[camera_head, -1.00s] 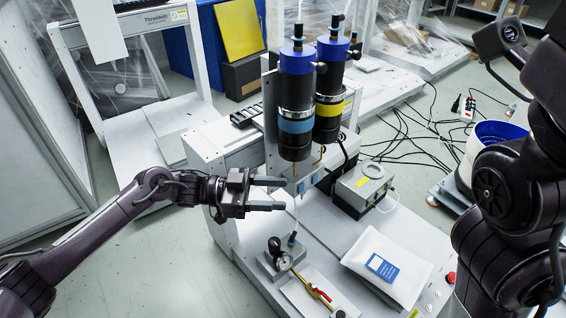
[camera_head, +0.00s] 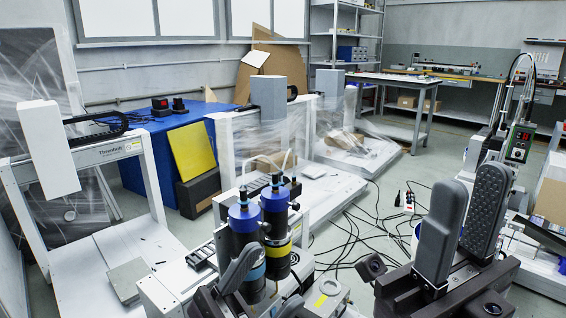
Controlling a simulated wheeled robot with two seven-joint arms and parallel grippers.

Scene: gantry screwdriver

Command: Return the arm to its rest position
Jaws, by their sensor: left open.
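My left gripper (camera_head: 262,286) shows at the bottom, with dark grey fingers apart and nothing seen between them. It is in front of two black cylinders with blue caps, one with a blue band (camera_head: 243,220) and one with a yellow band (camera_head: 275,212). It partly covers their lower parts; I cannot tell whether it touches them. My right gripper (camera_head: 469,180) stands large at the lower right, fingers pointing up, with a narrow gap between them and nothing held. Most of both arms is out of view.
A gantry frame (camera_head: 152,180) stands at left. A blue table (camera_head: 165,135) with a yellow panel (camera_head: 193,150) is behind. Cables (camera_head: 350,235) and a power strip (camera_head: 408,203) lie on the floor. A screwdriver machine (camera_head: 517,145) stands at right. Shelves line the back.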

